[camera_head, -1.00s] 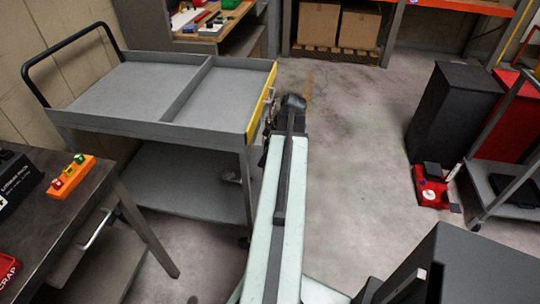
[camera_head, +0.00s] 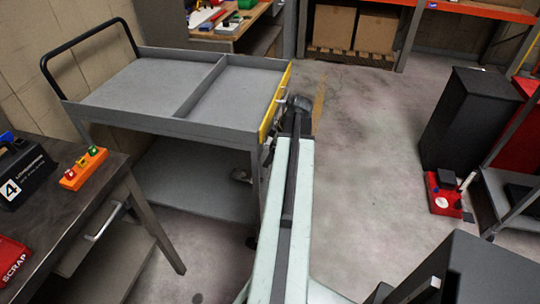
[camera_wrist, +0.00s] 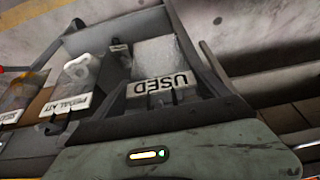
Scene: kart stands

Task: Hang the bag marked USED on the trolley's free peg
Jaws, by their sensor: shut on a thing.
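The grey trolley (camera_head: 190,130) stands at left centre in the head view, with a yellow strip (camera_head: 275,105) along its right end. My gripper (camera_head: 290,120) is at the far end of my arm, close beside this strip; its jaws are hard to make out there. In the wrist view a clear bag (camera_wrist: 160,55) with a white USED label (camera_wrist: 163,85), upside down, is held just in front of the gripper's pale green body. A whitish bag (camera_wrist: 82,70) with another label, seemingly PEDAL KIT, hangs to its left. I cannot make out the free peg.
A dark workbench (camera_head: 60,215) at lower left carries a black box marked 4 (camera_head: 25,170), an orange block (camera_head: 82,168) and a red SCRAP tray (camera_head: 12,258). A black cabinet (camera_head: 462,115) and a low cart stand at right. The middle floor is clear.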

